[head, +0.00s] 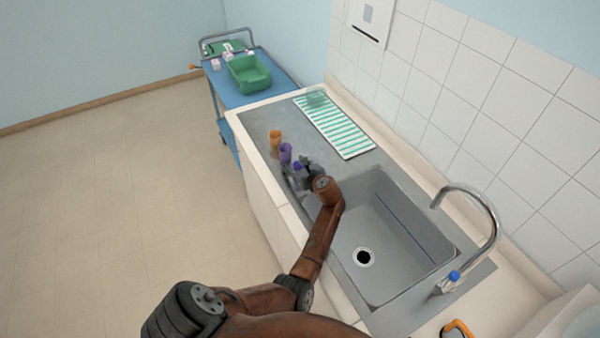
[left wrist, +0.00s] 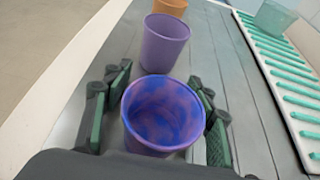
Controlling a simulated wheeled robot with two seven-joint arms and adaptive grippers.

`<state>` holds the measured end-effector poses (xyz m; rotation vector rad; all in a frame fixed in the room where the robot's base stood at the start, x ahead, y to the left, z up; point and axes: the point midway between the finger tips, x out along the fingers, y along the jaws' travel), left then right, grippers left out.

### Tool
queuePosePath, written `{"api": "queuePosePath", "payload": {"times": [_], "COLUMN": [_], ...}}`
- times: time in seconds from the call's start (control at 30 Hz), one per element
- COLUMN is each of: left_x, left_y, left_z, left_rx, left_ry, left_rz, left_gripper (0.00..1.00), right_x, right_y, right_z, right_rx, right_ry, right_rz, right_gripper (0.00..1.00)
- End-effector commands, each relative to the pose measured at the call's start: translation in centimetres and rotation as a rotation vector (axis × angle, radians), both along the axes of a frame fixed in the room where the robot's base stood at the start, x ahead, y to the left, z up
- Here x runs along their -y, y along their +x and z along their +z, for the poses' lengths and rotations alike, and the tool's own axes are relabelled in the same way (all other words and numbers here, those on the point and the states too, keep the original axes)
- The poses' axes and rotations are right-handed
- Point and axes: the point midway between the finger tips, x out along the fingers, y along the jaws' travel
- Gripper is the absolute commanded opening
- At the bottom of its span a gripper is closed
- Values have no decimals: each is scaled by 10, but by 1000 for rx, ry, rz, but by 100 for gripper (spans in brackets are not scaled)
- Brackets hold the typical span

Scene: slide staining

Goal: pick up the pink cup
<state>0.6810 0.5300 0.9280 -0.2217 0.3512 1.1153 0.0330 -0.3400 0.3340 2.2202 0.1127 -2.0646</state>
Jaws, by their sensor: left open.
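A pinkish-purple cup with blue blotches inside (left wrist: 163,115) stands upright between the fingers of my left gripper (left wrist: 160,82) in the left wrist view. The fingers are open, one on each side of it; whether either touches it I cannot tell. No plainly pink cup shows; this one is the pinkest. In the head view my left gripper (head: 301,177) is at the counter left of the sink and partly hides this cup (head: 297,165). A plain purple cup (left wrist: 165,43) stands just beyond it, and also shows in the head view (head: 286,152). My right gripper is out of view.
An orange cup (head: 275,140) stands beyond the purple one, in the same row. A green-striped drying mat (head: 335,128) bears a clear greenish cup (head: 316,98). The sink (head: 385,262) is close on the right. A blue cart (head: 235,97) holds a green bin (head: 249,76).

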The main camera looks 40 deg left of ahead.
Motion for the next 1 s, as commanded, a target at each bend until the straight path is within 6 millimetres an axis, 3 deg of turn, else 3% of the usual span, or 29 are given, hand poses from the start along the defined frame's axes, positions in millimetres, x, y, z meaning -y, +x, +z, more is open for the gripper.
{"api": "queuePosePath", "payload": {"times": [0.17,0.87,1.0], "left_x": [0,0,0], "left_y": [0,0,0], "left_z": [0,0,1], "left_rx": [1,1,2], "left_ry": [-1,0,0], "left_rz": [-1,0,-1], "left_gripper": [52,5,4], "right_x": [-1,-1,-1], "right_y": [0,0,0], "right_z": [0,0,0], "right_rx": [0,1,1], "right_ry": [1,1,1], "right_rz": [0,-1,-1], "right_gripper": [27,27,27]}}
